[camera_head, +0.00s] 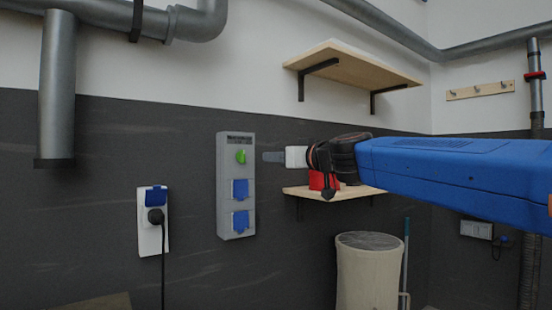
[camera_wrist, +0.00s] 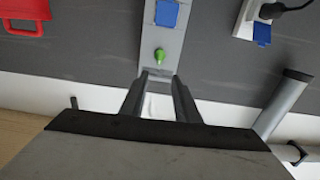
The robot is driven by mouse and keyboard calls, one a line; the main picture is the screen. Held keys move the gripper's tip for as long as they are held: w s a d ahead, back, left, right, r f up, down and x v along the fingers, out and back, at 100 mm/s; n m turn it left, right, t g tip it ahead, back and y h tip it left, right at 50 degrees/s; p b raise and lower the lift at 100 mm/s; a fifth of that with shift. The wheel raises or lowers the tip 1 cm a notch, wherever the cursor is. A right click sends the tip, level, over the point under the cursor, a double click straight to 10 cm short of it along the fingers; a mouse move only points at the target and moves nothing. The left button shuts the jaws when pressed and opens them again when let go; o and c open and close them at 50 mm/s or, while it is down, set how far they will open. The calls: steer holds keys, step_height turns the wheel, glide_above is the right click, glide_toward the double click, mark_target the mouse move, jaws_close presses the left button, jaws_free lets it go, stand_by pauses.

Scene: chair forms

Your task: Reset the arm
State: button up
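My gripper (camera_head: 272,157) reaches left from my blue arm, in front of the dark wall and just right of the grey socket panel. In the wrist view its two fingers (camera_wrist: 159,80) stand apart with nothing between them. The grey panel (camera_head: 223,190) has a green knob (camera_head: 241,156) at the top and two blue socket covers below. In the wrist view, which is upside down, the green knob (camera_wrist: 159,56) lies just beyond the fingertips. I cannot see any contact between the fingers and the knob.
A wooden shelf (camera_head: 350,68) is above my arm. A lower shelf (camera_head: 300,191) holds a red case (camera_head: 322,181), partly hidden by my arm. A bin (camera_head: 366,275) stands below. A white outlet (camera_head: 152,240) with a black plug is at left. Grey pipes (camera_head: 57,90) run along the wall.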

steer(key=s+d+f+m+g+h, duration=0.2)
steer(key=s+d+f, duration=0.6)
steer(key=s+f, duration=0.4)
steer(key=s+d+f+m+g+h, duration=0.2)
steer(key=s+d+f, duration=0.7)
steer(key=f, duration=1.1)
steer(key=s+d+f+m+g+h, duration=0.3)
steer(key=s+d+f+g+h, duration=0.3)
steer(key=s+f, duration=1)
steer(key=d+f, duration=0.1)
steer(key=d, duration=0.2)
steer(key=shift+s, duration=0.35)
steer(key=shift+f, duration=0.1)
